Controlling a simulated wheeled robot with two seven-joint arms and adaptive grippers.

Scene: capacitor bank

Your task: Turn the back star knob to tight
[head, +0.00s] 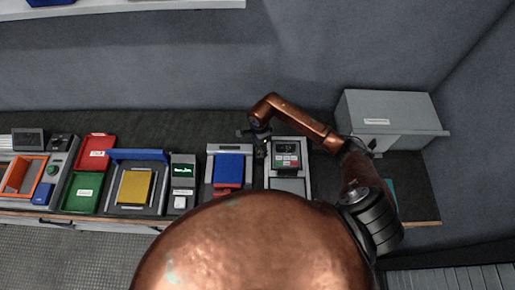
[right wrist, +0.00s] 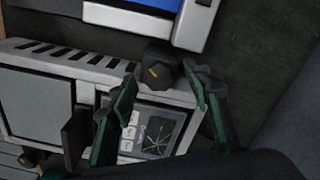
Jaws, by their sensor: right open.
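The back star knob, a dark faceted knob (right wrist: 158,74) with an orange mark, sits at the vented edge of a light grey device (right wrist: 40,100) in the right wrist view. My right gripper (right wrist: 161,78) is open, its two green fingers on either side of the knob. Any contact cannot be told. In the head view my right gripper (head: 259,137) is at the back left corner of the grey device (head: 287,145) with a small screen, and the knob is not discernible there. My left gripper is not in view.
A unit with a blue panel (head: 229,169) stands just left of the device. A grey box (head: 390,117) stands at the back right. Red (head: 95,152) and green (head: 84,192) trays lie further left. Dark bench top is clear behind the devices.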

